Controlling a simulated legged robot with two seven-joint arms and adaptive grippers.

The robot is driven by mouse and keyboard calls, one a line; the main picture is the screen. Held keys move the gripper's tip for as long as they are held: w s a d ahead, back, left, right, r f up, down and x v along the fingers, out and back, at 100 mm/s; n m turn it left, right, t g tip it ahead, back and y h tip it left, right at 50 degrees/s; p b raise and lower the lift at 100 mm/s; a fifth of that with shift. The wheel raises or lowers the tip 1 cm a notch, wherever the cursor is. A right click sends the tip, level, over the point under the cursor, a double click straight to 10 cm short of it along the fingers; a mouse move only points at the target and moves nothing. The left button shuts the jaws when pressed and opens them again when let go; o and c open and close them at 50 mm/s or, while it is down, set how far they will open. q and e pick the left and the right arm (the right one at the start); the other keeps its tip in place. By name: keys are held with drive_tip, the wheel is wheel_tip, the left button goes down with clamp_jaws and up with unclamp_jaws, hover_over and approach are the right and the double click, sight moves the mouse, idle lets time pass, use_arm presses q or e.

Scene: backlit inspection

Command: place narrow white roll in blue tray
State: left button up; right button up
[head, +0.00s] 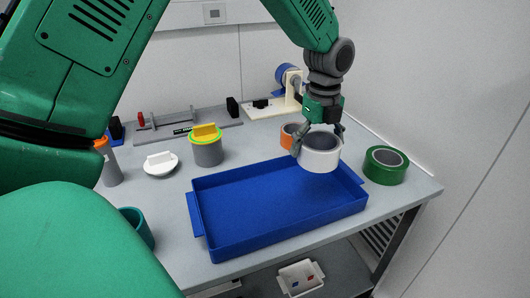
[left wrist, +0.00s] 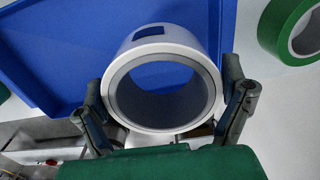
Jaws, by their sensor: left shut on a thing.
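My left gripper (head: 318,140) is shut on a white roll (head: 319,161), with one finger on each side of it. In the left wrist view the white roll (left wrist: 182,39) sits between the two fingers (left wrist: 165,100), its open hole facing the camera and a dark blue rectangle on its outer side. The blue tray (head: 265,208) lies empty on the table. The roll is held at the tray's back right part and hides some of its back wall. Blue tray floor (left wrist: 55,50) shows behind the roll in the left wrist view. My right gripper is not in view.
A green roll (head: 386,166) stands right of the tray, and an orange roll (head: 288,137) stands behind it, partly hidden. A yellow-topped grey container (head: 207,152), a white lidded piece (head: 160,164) and a teal cup (head: 138,226) are at left. A white bin (head: 300,278) sits below the table.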

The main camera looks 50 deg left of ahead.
use_arm(q)
drive_tip(key=b, duration=0.1)
hover_over(310, 188)
wheel_tip(310, 188, down, 6)
drive_tip(key=shift+w+f, duration=0.1)
drive_tip(key=f, duration=0.3)
drive_tip(key=shift+s+d+f+b, duration=0.15)
drive_tip(key=shift+s+b, duration=0.05)
drive_tip(key=shift+b, duration=0.2)
drive_tip(key=shift+w+f, duration=0.1)
drive_tip(key=shift+f, duration=0.2)
drive_tip(key=o, duration=1)
drive_tip(key=shift+o, duration=0.2)
wheel_tip(310, 188, up, 12)
drive_tip(key=p, duration=0.2)
